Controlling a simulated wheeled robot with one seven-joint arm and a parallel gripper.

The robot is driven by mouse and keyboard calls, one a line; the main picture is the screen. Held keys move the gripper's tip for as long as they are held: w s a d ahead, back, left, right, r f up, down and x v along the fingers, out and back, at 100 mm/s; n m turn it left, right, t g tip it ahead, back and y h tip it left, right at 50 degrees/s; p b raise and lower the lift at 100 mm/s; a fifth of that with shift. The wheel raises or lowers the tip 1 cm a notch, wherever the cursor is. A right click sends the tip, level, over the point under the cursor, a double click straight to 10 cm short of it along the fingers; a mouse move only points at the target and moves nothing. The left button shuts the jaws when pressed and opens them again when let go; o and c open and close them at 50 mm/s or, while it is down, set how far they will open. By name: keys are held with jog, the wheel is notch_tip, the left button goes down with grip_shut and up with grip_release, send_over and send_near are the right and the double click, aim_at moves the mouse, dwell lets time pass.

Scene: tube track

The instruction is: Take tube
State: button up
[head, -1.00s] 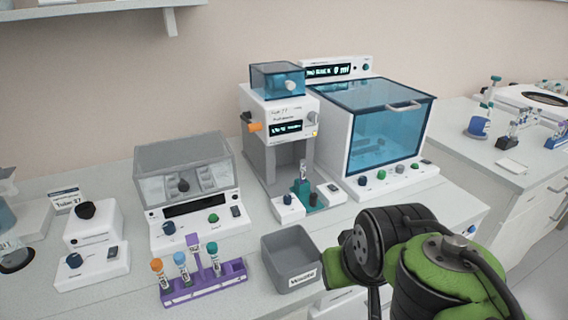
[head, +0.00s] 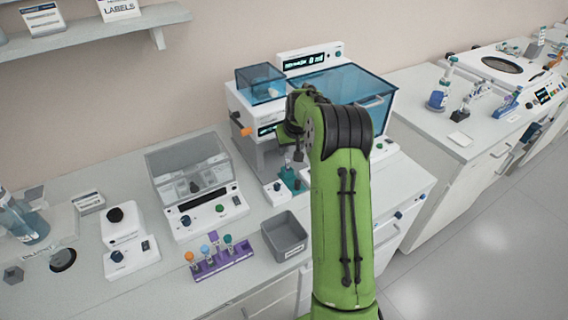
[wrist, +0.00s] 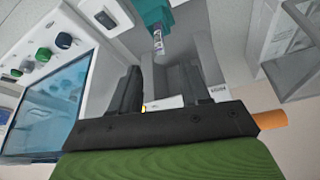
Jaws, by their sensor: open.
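A small clear tube with a printed label (wrist: 158,41) stands in a teal holder (wrist: 153,12) in the bay of the white and grey machine. The teal holder also shows in the head view (head: 291,179), partly behind my arm. My gripper (wrist: 160,72) is open, its two dark fingers pointing toward the tube. The tube appears between the finger directions but beyond the tips, apart from them. In the head view my green arm reaches into the machine front and hides most of the gripper.
A purple rack (head: 222,263) holds several capped tubes. A grey bin (head: 284,237) stands right of it. The machine's grey walls flank the bay closely. An orange knob (wrist: 271,120) and a blue-windowed box (wrist: 45,110) are beside my gripper.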

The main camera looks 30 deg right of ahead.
aim_at(287, 160)
jog(key=p+x, duration=0.1)
jog(key=x, duration=0.8)
jog(key=shift+w+f, duration=0.3)
jog(key=shift+s, duration=0.1)
jog(key=shift+c, duration=0.6)
jog(key=c, duration=0.7)
